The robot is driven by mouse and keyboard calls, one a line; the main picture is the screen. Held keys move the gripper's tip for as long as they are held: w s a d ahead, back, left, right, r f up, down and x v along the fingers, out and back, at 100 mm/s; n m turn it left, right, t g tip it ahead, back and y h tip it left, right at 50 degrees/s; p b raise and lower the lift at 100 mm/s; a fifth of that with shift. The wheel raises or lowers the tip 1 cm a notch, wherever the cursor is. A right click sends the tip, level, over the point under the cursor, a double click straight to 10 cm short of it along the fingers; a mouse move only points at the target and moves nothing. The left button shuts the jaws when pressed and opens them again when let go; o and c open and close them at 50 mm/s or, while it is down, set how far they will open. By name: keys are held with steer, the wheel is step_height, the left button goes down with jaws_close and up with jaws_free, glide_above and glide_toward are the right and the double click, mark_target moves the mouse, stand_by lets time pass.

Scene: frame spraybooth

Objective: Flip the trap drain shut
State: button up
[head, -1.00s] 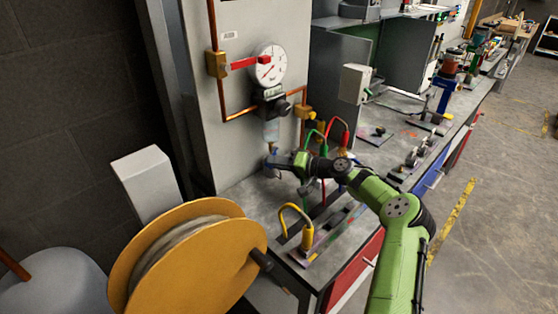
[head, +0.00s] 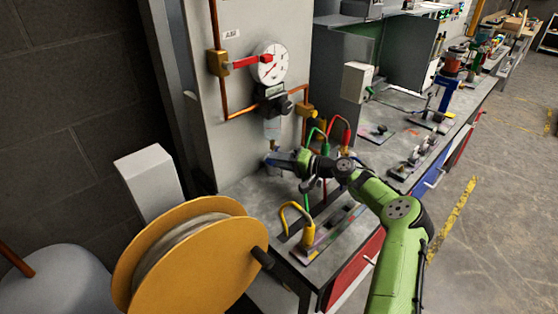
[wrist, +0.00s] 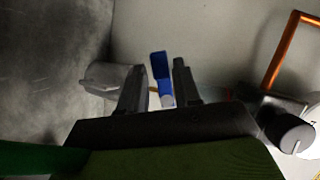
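The blue drain lever (wrist: 160,66) shows in the wrist view. The fingers are open. In the head view my gripper (head: 273,159) is low against the grey panel, just below the clear trap bowl (head: 271,129) that hangs under the regulator and gauge. The lever is too small and covered there to make out.
A dial gauge (head: 270,63) and a red-handled valve (head: 247,62) sit above on the panel. Copper pipe (head: 240,114) runs beside. Yellow (head: 308,233), green and red hooked tools stand on the bench nearby. A large yellow reel (head: 198,262) stands at front left.

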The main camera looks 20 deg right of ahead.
steer(key=shift+o, duration=0.8)
